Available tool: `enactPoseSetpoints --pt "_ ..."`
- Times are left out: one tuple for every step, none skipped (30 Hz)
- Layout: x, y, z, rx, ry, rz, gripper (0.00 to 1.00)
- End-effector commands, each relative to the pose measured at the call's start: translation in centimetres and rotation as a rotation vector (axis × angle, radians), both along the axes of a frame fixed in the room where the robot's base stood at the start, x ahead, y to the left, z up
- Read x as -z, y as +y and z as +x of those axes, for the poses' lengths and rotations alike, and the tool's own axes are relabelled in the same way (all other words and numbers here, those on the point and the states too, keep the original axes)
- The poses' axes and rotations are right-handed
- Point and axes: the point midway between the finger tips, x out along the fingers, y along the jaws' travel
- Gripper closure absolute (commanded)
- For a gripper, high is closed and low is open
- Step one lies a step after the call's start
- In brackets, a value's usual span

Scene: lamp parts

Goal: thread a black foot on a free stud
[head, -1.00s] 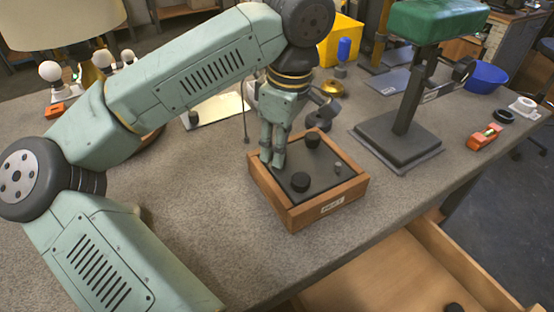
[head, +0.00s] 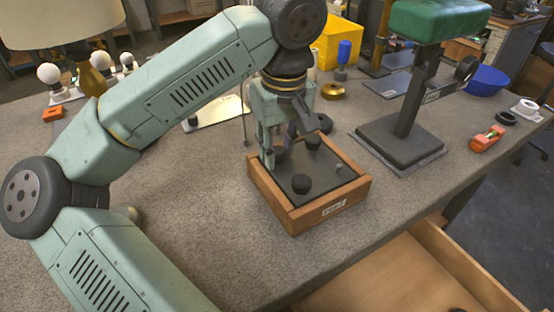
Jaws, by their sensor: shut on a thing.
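A wooden-framed base (head: 331,209) with a dark panel lies on the grey bench. A small bare stud (head: 338,168) stands up at the right. My gripper (head: 279,156) points down over the far left corner, its jaws shut on a dark round piece, apparently a black foot (head: 280,154). The fingers partly hide it. I cannot tell whether it sits on a stud.
An open wooden drawer (head: 400,276) juts out below the bench front. A green-topped stand (head: 403,130) is at the right, with an orange tool (head: 486,139) beyond it. Lamp bulbs (head: 49,74) stand at the far left.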

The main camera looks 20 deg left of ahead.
Motion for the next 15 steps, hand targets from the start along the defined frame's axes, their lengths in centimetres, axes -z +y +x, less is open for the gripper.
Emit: enactPoseSetpoints --pt "0.58 -0.18 -0.27 0.008 0.016 -0.002 1.0" --pt "0.58 -0.18 -0.27 0.007 0.016 -0.002 1.0" --pt "0.58 -0.18 -0.27 0.009 0.016 -0.002 1.0" --pt "0.59 -0.17 -0.28 0.014 0.016 -0.002 1.0" --pt "0.62 -0.17 -0.27 0.026 0.016 -0.001 1.0" --pt "0.68 -0.16 -0.28 0.056 0.015 -0.002 1.0" --pt "0.72 -0.16 -0.28 0.09 0.016 -0.003 1.0" --pt "0.74 -0.15 -0.28 0.129 0.016 -0.003 1.0" --pt "0.77 -0.14 -0.29 0.189 0.016 -0.003 1.0" --pt "0.78 -0.14 -0.29 0.237 0.015 -0.004 1.0" --pt "0.78 -0.13 -0.29 0.284 0.015 -0.004 1.0" --pt "0.79 -0.13 -0.29 0.346 0.015 -0.004 1.0" --pt "0.79 -0.12 -0.29 0.39 0.015 -0.004 1.0" --pt "0.78 -0.11 -0.3 0.433 0.015 -0.003 1.0" --pt "0.77 -0.11 -0.29 0.484 0.015 -0.003 1.0"
